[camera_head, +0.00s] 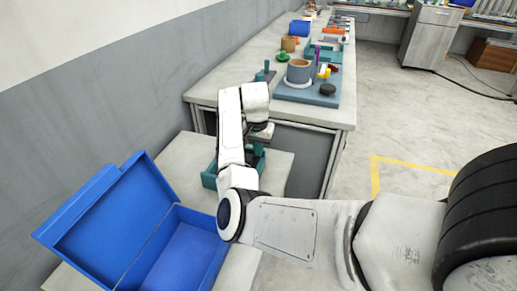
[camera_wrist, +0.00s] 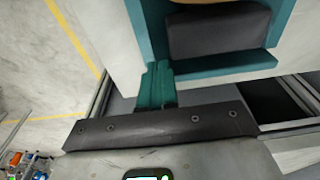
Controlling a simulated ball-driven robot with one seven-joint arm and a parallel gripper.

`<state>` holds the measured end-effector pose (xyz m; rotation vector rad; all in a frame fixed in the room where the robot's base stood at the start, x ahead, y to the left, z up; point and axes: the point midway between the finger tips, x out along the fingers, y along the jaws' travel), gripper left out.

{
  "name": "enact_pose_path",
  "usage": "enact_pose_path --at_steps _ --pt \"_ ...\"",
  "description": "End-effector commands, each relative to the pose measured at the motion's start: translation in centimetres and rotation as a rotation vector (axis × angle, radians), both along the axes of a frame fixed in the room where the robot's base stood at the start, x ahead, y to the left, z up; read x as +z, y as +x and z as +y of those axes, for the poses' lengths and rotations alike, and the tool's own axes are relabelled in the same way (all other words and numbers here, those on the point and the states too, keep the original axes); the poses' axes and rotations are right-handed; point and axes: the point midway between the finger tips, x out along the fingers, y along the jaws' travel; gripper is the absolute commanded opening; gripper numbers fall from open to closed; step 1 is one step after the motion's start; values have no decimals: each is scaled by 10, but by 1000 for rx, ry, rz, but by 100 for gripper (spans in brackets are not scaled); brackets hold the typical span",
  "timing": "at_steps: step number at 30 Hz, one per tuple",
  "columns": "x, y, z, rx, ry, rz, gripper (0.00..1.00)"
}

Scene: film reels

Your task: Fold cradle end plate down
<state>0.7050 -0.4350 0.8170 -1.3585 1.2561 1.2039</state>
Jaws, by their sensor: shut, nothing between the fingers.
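A teal cradle (camera_head: 209,178) stands on the low table, partly hidden behind my white arm. In the wrist view the teal cradle (camera_wrist: 225,67) fills the upper right, with a dark grey block (camera_wrist: 218,32) inside its frame. I cannot tell clearly which part is its end plate or how far it is tilted. My gripper (camera_head: 261,133) hangs above the cradle's far side in the head view. In the wrist view my gripper's teal fingers (camera_wrist: 157,72) are together and empty, close to the cradle's lower left corner. I cannot tell whether they touch it.
An open blue box (camera_head: 180,258) with a raised lid stands at the front left of the low table. Open floor lies to the right.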

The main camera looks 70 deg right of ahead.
Motion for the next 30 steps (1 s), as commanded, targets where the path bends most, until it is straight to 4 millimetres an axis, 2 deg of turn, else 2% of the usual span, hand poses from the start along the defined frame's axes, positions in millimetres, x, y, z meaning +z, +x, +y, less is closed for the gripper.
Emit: enact_pose_path --at_steps 26,30 --pt "-1 2 -30 -1 0 -1 0" --pt "0 3 -29 0 0 0 0"
